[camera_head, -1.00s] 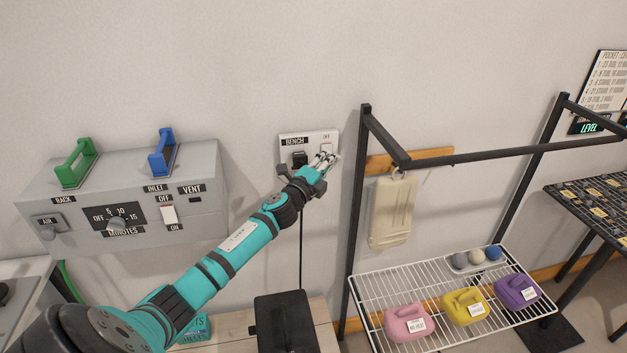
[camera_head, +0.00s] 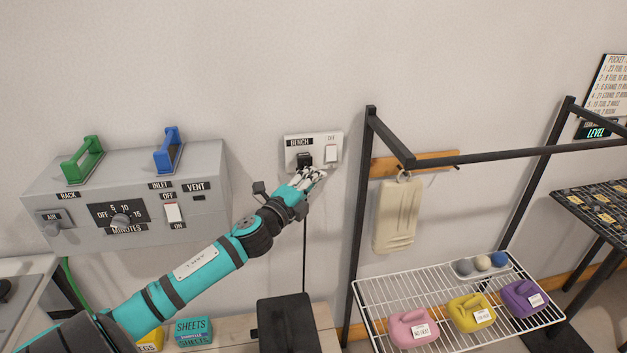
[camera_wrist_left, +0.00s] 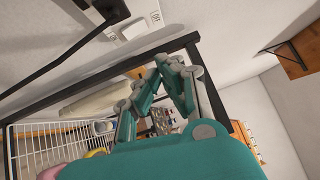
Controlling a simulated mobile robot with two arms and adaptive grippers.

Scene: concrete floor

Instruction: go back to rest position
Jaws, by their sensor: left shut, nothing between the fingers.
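My left arm reaches in from the lower left in the head view. My left gripper (camera_head: 312,175) is shut and empty, just below the wall switch plate (camera_head: 313,150) labelled BENCH. A black plug (camera_head: 304,159) sits in the plate, close above the fingers, and a white rocker switch (camera_head: 331,153) is beside it. I cannot tell whether the fingers touch the plate. In the left wrist view the gripper (camera_wrist_left: 167,62) shows with its fingertips together, and the plate (camera_wrist_left: 130,22) lies beyond it. My right gripper is not in view.
A grey control box (camera_head: 130,195) with green and blue handles is on the left. A black frame (camera_head: 360,220) with a wire shelf (camera_head: 375,290) holding pink, yellow and purple jugs stands right of the arm. A dark box (camera_head: 285,322) sits on the bench below.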

